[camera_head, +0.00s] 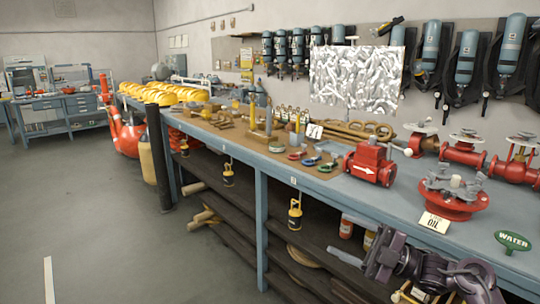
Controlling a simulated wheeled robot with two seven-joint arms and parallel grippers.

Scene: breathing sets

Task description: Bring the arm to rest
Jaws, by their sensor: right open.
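My right gripper (380,257) shows at the lower right in the head view, in front of the workbench's front edge. It is dark and open, with nothing seen between its fingers. My dark arm behind it runs out to the bottom right corner. My left gripper is not in this view.
A long blue workbench (400,203) runs from lower right to far left. Shelves below hold red cylinders. Breathing sets (467,58) hang behind. Open floor (110,220) lies left.

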